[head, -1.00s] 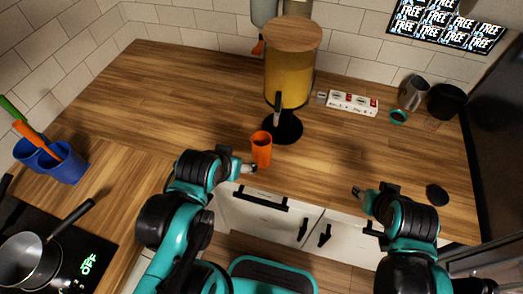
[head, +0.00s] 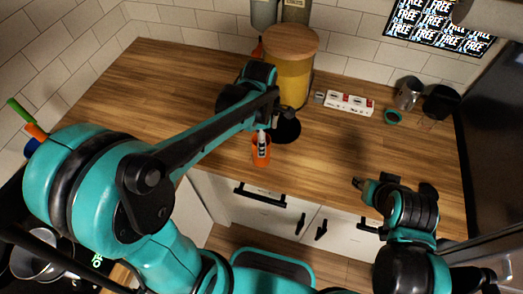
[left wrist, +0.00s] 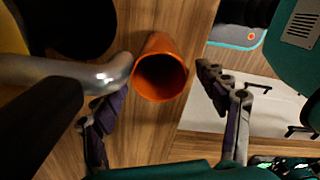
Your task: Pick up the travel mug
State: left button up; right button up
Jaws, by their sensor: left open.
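An orange, open-topped cup (head: 261,158), the likely travel mug, stands upright near the counter's front edge. My left gripper (head: 262,135) is directly above it, pointing down, and hides part of its rim. In the left wrist view the cup (left wrist: 160,75) shows its dark inside between the two spread fingers of my left gripper (left wrist: 163,85). The fingers are apart from its sides and hold nothing. My right gripper (head: 372,186) hovers over the front edge to the right, away from the cup; its finger opening is unclear.
A yellow drink dispenser (head: 296,80) with a wooden lid stands just behind the cup. Its metal tap (left wrist: 70,75) is close beside my left finger. A power strip (head: 349,104), a metal mug (head: 408,93) and a dark container (head: 441,102) are at back right.

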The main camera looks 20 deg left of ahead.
pick_arm(q)
jog(key=f+b, duration=0.1)
jog(key=f, duration=0.3)
jog(key=f+b, duration=0.1)
jog(key=f, duration=0.2)
jog(key=shift+w+d+f+b, duration=0.1)
jog(key=shift+d+f+b, duration=0.1)
jog(key=shift+f+b, duration=0.2)
jog(key=shift+r, duration=0.1)
jog(key=c, duration=1.6)
jog(key=shift+r, duration=0.1)
